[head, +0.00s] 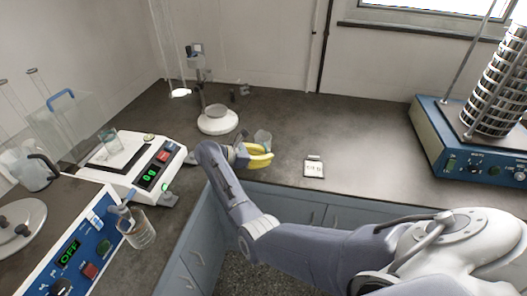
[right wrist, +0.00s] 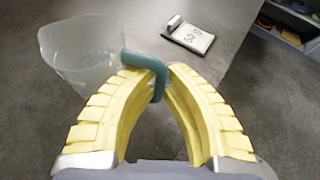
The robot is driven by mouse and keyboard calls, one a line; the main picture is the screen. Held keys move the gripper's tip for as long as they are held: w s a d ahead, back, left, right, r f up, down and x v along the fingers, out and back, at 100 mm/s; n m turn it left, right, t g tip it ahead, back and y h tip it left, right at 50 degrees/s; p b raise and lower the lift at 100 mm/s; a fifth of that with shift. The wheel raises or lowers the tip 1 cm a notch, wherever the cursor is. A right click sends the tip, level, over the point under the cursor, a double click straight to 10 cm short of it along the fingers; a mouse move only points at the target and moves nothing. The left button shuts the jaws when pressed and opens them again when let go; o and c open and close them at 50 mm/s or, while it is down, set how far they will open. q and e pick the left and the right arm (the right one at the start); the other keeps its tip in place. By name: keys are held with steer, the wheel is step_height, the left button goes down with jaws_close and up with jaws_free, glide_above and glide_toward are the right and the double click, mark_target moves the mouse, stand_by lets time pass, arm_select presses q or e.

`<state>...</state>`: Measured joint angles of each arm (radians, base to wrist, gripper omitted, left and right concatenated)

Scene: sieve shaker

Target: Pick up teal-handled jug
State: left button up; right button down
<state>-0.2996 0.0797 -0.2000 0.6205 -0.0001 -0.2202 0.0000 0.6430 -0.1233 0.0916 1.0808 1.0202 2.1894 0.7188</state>
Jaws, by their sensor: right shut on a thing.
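The jug is clear, with a teal handle (right wrist: 150,68), and shows at the upper left of the right wrist view (right wrist: 82,52). In the head view the jug (head: 263,137) is small, just behind the yellow fingers on the dark bench. My right gripper (head: 262,156) has yellow ribbed fingers. In the right wrist view its fingertips (right wrist: 155,75) are closed around the teal handle, with the clear body to the left. I cannot tell whether the jug's base touches the bench. My left gripper does not show.
A small label card (head: 314,167) lies right of the gripper. A balance (head: 130,165) and a blue control unit (head: 75,250) stand left, with a clear jug (head: 137,232) beside them. A white-based stand (head: 217,122) is behind.

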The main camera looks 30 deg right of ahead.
steer(key=shift+r, duration=0.2)
stand_by(0.6)
step_height(320, 180, up, 19)
steer(key=shift+r, duration=0.15)
stand_by(1.5)
steer(key=shift+r, duration=0.25)
steer(key=shift+f, duration=0.1)
stand_by(1.1)
